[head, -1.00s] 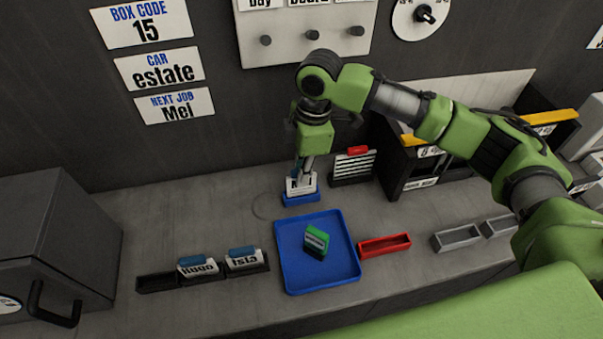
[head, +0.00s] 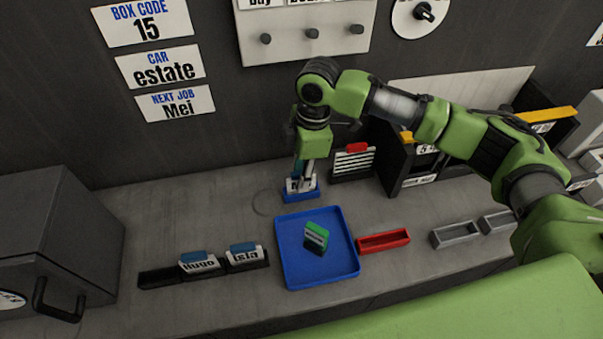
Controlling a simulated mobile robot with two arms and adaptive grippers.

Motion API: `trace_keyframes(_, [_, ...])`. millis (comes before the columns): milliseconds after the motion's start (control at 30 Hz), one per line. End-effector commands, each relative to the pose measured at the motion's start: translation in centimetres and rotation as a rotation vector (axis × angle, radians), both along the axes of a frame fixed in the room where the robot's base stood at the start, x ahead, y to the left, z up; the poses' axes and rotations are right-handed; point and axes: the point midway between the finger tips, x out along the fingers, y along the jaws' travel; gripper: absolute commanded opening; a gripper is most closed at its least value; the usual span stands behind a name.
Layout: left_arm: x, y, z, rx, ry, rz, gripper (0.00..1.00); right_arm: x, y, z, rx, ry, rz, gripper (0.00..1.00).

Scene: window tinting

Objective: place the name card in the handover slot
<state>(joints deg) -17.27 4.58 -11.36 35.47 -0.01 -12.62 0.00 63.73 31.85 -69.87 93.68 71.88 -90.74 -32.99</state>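The name card (head: 293,184) is white with a blue top edge. It stands upright at the blue slot block (head: 301,195) on the counter behind the blue tray, its lower edge inside or right at the slot. My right gripper (head: 302,180) points down over it, its fingers closed around the card and covering most of its lettering. A wall sign (head: 176,104) reads NEXT JOB Mei. My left gripper is not in view.
A black rack (head: 155,279) holds Hugo (head: 200,263) and Isla (head: 245,255) cards; its left end is empty. The blue tray (head: 290,275) holds a green block (head: 317,237). A red tray (head: 383,241), grey trays (head: 455,235) and a striped card stand (head: 353,163) are nearby.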

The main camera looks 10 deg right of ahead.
Motion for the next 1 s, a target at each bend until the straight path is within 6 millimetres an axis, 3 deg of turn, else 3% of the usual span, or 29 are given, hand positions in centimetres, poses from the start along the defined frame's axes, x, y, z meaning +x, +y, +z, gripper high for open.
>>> trace_keyframes(167, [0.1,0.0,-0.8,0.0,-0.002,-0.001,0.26,0.1,-0.3,2.3,0.001,-0.005,-0.001,0.26])
trace_keyframes(400, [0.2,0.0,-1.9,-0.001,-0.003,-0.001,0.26,0.1,-0.9,7.5,0.002,-0.005,0.0,0.26])
trace_keyframes(600, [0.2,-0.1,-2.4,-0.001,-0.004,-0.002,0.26,0.1,-1.2,10.7,0.001,-0.003,-0.001,0.26])
trace_keyframes(1000, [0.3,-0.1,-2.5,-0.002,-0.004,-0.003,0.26,0.0,-1.4,12.0,0.001,0.0,-0.001,0.26])
